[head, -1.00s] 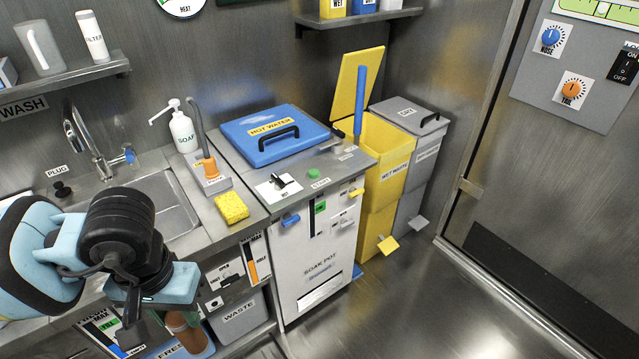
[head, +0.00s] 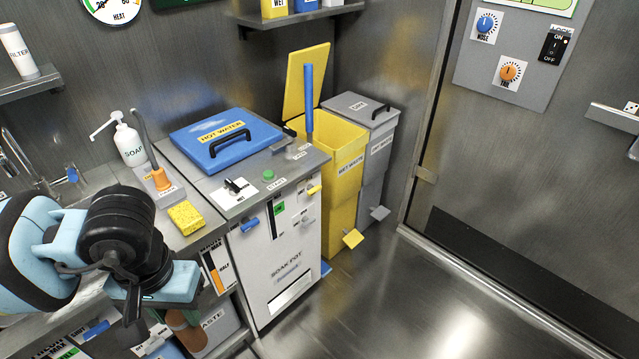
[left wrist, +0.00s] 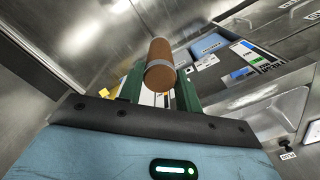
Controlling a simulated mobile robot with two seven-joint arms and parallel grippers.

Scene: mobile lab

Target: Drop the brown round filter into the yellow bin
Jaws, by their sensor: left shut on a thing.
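My left gripper (left wrist: 158,92) is shut on the brown round filter (left wrist: 161,68), a brown cylinder with a grey band, held between its green fingers. In the head view the brown filter (head: 187,328) shows partly below my left gripper, at the lower left. The yellow bin (head: 344,190), labelled WET WASTE, stands right of the soak pot cabinet. Its yellow lid (head: 305,80) is raised and its top is open. The gripper and filter are well to the left of the bin. My right gripper is not in view.
A blue upright handle (head: 309,100) rises at the bin's near left corner. A grey DRY bin (head: 372,150) stands behind right, lid closed. The soak pot cabinet (head: 280,265) with a blue lid (head: 225,140) stands between my arm and the bin. The floor (head: 420,300) at right is clear.

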